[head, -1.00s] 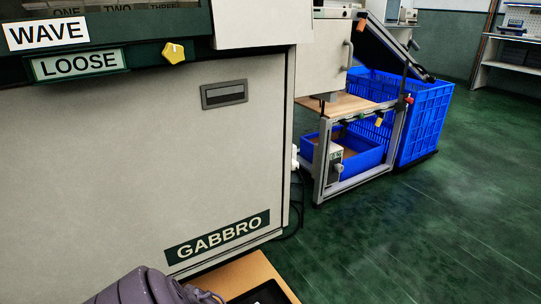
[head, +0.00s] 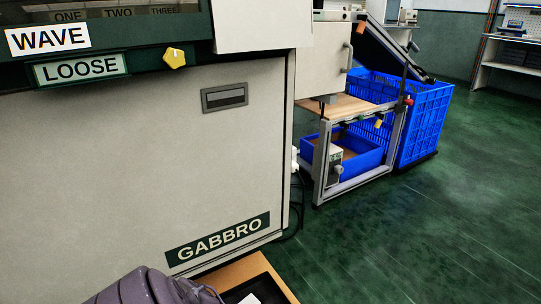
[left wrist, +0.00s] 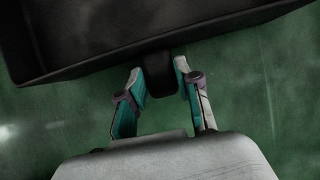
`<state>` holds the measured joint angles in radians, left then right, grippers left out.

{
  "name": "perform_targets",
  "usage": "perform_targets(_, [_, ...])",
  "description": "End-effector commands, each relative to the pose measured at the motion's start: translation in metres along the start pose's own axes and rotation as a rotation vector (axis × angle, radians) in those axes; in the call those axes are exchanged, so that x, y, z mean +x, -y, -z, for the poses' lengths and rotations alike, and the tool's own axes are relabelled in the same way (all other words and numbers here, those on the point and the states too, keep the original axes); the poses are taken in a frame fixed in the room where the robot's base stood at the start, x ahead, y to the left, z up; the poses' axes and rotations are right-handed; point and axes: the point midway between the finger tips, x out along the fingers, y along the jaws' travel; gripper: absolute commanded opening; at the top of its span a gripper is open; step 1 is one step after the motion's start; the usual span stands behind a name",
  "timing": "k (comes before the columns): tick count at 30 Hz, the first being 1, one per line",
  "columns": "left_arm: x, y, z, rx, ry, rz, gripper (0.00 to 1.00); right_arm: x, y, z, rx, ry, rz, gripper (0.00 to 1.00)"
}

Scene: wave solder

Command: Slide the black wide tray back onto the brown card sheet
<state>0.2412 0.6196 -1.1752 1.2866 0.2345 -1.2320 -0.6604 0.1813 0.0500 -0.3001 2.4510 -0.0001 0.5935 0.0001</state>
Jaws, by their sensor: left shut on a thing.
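The black wide tray (head: 270,284) shows only in part at the bottom edge of the head view, on the brown card sheet (head: 232,271). A strip of the card shows along the tray's far and right sides. In the left wrist view the tray (left wrist: 95,62) fills the top, slanted across the picture. My left gripper (left wrist: 160,74) is shut on the dark tab at the tray's near side, with one finger on each side of it. In the head view only my purple-grey left arm shows, at the bottom. My right gripper is not in view.
The pale machine cabinet (head: 120,170) marked GABBRO rises directly behind the card. A yellow knob (head: 174,54) sits on its front. A small metal-framed bench (head: 345,105) and blue crates (head: 425,125) stand to the right. The green floor at right is clear.

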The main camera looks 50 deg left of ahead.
Motion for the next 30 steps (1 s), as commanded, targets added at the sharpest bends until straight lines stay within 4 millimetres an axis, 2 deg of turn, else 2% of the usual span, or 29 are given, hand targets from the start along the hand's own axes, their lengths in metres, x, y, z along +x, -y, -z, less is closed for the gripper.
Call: perform_targets(30, [0.038, -0.004, -0.070, 0.001, 0.008, -0.007, 0.00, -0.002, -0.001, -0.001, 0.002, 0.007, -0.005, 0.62])
